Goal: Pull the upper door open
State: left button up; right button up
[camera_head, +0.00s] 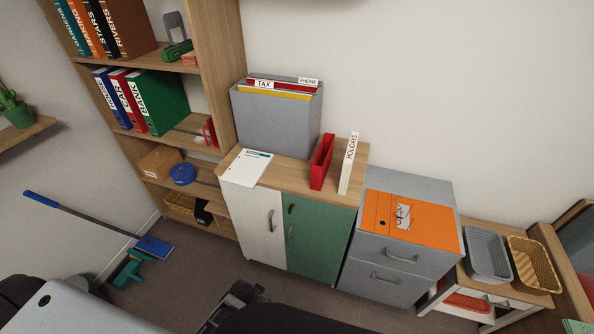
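A low wooden cabinet has a white door (255,224) on the left and a green door (325,233) on the right, side by side. Both look shut. The white door has an upright grey handle (270,220). I cannot tell which one is the upper door. A dark jointed part of mine, perhaps my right gripper (238,298), is at the bottom edge in front of the cabinet, apart from the doors. Its fingers are not clear. My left gripper is not in view.
A grey drawer unit (385,268) with an orange folder (410,220) on top stands right of the cabinet. A bookshelf (215,60) stands left. A blue broom (90,222) and a green dustpan (130,268) are at the left.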

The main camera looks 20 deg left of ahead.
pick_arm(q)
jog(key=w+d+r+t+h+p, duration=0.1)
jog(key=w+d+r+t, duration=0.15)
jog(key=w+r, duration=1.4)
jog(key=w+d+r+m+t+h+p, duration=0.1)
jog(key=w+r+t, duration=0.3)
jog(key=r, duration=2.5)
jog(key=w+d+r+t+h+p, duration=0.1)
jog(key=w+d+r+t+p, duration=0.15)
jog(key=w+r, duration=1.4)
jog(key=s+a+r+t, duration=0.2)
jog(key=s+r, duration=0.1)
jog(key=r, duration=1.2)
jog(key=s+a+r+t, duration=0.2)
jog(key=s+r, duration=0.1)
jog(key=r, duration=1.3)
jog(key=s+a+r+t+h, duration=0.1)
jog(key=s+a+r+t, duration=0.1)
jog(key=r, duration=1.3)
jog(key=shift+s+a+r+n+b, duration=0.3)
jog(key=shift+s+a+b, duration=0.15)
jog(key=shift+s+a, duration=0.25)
pick_arm(e)
jog(key=r, duration=0.1)
jog(key=a+r, duration=0.1)
jog(key=r, duration=0.2)
jog(key=shift+s+a, duration=0.1)
jog(key=shift+a, duration=0.25)
